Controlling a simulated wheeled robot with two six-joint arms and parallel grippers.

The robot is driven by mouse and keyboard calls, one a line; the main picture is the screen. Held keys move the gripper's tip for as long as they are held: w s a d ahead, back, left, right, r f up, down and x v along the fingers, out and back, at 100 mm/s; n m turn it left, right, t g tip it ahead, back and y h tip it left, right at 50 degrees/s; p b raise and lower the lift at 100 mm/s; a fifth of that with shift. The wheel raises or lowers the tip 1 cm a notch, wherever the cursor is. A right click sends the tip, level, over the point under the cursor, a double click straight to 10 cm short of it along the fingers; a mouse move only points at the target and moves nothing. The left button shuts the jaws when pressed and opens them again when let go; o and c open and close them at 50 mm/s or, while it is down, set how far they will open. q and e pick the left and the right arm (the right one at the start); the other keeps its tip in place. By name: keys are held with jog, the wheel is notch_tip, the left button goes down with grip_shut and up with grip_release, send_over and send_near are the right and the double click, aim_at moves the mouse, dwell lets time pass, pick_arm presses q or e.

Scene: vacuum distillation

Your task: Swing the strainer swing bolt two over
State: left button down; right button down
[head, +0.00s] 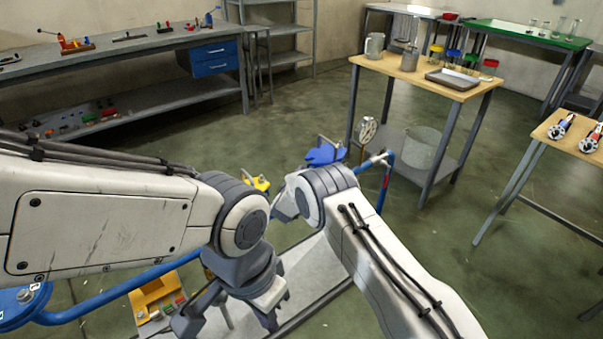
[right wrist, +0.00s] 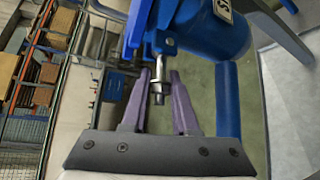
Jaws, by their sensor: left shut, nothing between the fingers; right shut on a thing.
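In the right wrist view, the strainer's blue body (right wrist: 212,35) fills the upper middle and has a white label. A short metal swing bolt (right wrist: 158,82) with a nut hangs beside it. My right gripper (right wrist: 159,88) has its purple fingers on either side of the bolt, shut on it. In the head view the right gripper is hidden behind my own arm. My left gripper (head: 243,295) points down at the lower middle, shut and empty, apart from the bolt. Its fingertips are hard to make out.
A blue pipe (head: 110,292) runs at lower left, near a yellow block (head: 155,290). A blue part (head: 325,152) shows beyond my arms. A wooden-topped table (head: 432,75) stands behind, with a bucket (head: 421,148) on its lower shelf. The floor at right centre is clear.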

notch_tip(320, 180, up, 2)
jog(key=m+g+y+p, duration=0.1)
jog(key=g+p, duration=0.1)
jog(key=p, duration=0.2)
jog(key=shift+d+m+g+y, duration=0.1)
jog(key=shift+m+g+y, duration=0.2)
jog(key=shift+m, duration=0.1)
jog(key=shift+w+m+g+y+p, duration=0.1)
jog(key=shift+m+g+y+p, duration=0.4)
jog(key=shift+p, duration=0.65)
jog(key=c, duration=0.9)
grip_release()
jog(key=shift+d, duration=0.1)
jog(key=shift+c, duration=0.2)
